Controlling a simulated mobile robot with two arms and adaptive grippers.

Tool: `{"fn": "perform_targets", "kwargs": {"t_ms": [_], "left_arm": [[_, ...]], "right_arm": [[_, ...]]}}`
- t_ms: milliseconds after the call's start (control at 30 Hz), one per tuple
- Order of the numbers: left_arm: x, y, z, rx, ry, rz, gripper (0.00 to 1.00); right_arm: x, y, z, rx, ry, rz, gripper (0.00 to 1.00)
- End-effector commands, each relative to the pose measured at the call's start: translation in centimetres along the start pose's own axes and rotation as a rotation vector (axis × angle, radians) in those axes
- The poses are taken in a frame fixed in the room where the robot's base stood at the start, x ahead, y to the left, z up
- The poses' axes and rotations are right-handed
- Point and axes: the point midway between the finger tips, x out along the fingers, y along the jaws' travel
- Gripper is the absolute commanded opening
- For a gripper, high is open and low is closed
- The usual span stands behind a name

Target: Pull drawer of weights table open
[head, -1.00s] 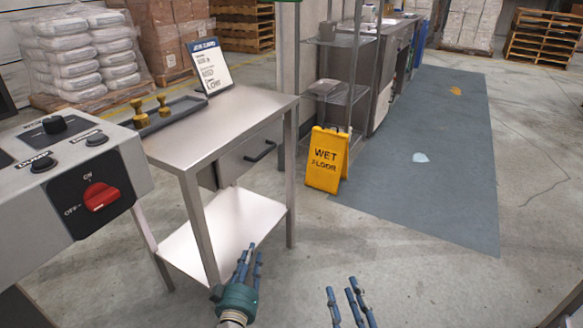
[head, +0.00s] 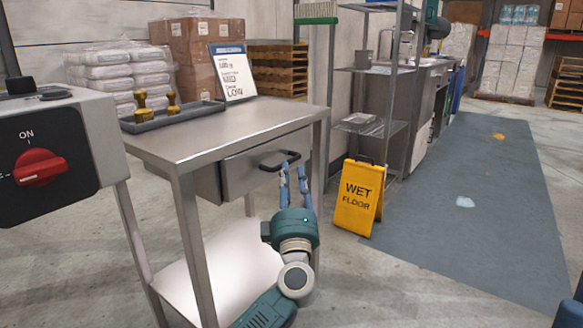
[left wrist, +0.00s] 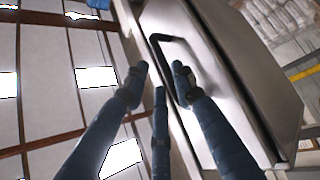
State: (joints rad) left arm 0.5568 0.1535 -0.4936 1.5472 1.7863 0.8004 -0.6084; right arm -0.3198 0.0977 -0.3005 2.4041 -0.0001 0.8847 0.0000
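The weights table (head: 235,124) is a steel table with a lower shelf, left of centre in the head view. Its drawer (head: 243,176) sits under the right part of the top and looks closed. A black bar handle (head: 268,167) is on the drawer front. My left gripper (head: 292,172) is at the right end of the handle, fingers pointing up toward it. In the left wrist view, my left gripper (left wrist: 160,80) has its fingers apart, with the handle (left wrist: 160,38) close to the fingertips. I cannot tell whether they touch. My right gripper is not in view.
A tray (head: 180,117) with brass weights and a sign (head: 233,72) stand on the tabletop. A yellow wet-floor sign (head: 358,197) stands right of the table, before a wire rack (head: 372,72). A grey console (head: 85,140) is at left.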

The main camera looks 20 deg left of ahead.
Motion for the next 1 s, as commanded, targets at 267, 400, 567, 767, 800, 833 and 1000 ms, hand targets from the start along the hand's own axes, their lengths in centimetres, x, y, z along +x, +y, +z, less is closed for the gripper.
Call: {"fn": "perform_targets", "kwargs": {"t_ms": [267,400,567,767,800,833,1000], "left_arm": [[4.5,-0.2,0.1,0.001,0.001,0.002,0.26],[5.5,-0.1,0.0,0.001,0.001,0.001,0.26],[5.8,-0.1,0.0,0.001,-0.001,-0.001,0.26],[5.8,-0.1,0.0,0.001,-0.001,0.0,0.16],[5.8,-0.1,0.0,0.001,-0.001,0.0,0.08],[5.8,-0.1,0.0,0.001,-0.001,0.0,0.02],[5.8,-0.1,0.0,0.002,0.0,-0.001,0.0]], "right_arm": [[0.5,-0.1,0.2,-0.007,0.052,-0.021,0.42],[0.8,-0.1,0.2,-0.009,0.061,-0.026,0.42],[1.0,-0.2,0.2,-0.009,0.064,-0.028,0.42],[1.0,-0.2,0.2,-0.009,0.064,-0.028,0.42],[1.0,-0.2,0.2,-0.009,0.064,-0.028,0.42],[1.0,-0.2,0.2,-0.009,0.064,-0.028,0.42],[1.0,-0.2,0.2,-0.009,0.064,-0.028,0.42]]}}
